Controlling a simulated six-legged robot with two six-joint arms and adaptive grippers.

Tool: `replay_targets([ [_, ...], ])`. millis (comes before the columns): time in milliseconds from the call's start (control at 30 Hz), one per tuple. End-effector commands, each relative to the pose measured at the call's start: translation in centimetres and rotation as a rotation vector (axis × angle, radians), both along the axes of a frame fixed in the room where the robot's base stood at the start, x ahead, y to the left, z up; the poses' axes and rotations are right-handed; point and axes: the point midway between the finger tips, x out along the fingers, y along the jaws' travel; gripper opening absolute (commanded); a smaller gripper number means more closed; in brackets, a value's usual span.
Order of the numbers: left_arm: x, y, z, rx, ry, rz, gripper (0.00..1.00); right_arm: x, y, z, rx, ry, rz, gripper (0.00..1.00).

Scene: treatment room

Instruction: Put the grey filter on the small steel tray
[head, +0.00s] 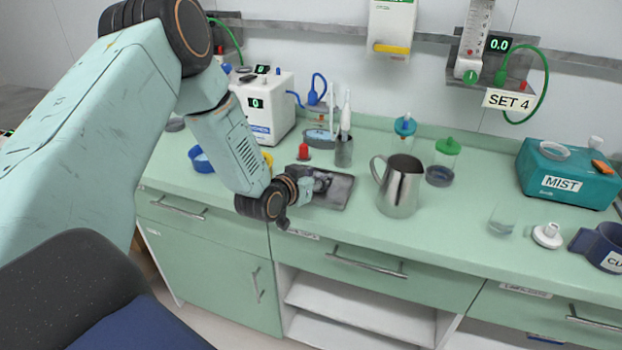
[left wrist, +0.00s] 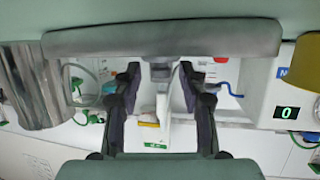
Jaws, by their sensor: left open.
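The small steel tray (head: 338,198) lies on the green counter near its front edge. In the left wrist view, which is upside down, the tray (left wrist: 225,38) is a grey band across the top. My left gripper (head: 320,184) is low over the tray. Its two dark fingers (left wrist: 158,76) are apart in the wrist view. My right gripper is out of view.
A steel jug (head: 400,187) stands right of the tray. Behind it are a red-topped item (head: 303,153), a grey cup (head: 343,152) and a white device (head: 266,105).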

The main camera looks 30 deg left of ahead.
Motion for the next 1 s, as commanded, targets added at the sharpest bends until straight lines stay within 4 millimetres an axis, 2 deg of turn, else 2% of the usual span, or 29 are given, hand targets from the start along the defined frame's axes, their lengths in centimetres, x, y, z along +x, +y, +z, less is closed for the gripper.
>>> replay_targets([
  [167, -1.8, 0.1, 1.0, -0.005, 0.001, 0.005, 0.42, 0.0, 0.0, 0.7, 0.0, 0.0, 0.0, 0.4],
  [400, -6.1, -0.2, 2.7, -0.008, -0.001, 0.005, 0.42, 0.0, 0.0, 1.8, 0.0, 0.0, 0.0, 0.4],
  [600, -8.9, -0.3, 3.7, -0.006, -0.001, 0.004, 0.42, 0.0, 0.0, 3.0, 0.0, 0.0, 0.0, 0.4],
  [800, -10.7, -0.3, 4.2, -0.003, 0.001, 0.002, 0.42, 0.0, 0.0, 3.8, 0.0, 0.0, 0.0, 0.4],
  [1000, -11.3, -0.4, 4.4, 0.0, -0.001, 0.0, 0.42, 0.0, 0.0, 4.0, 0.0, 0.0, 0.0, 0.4],
])
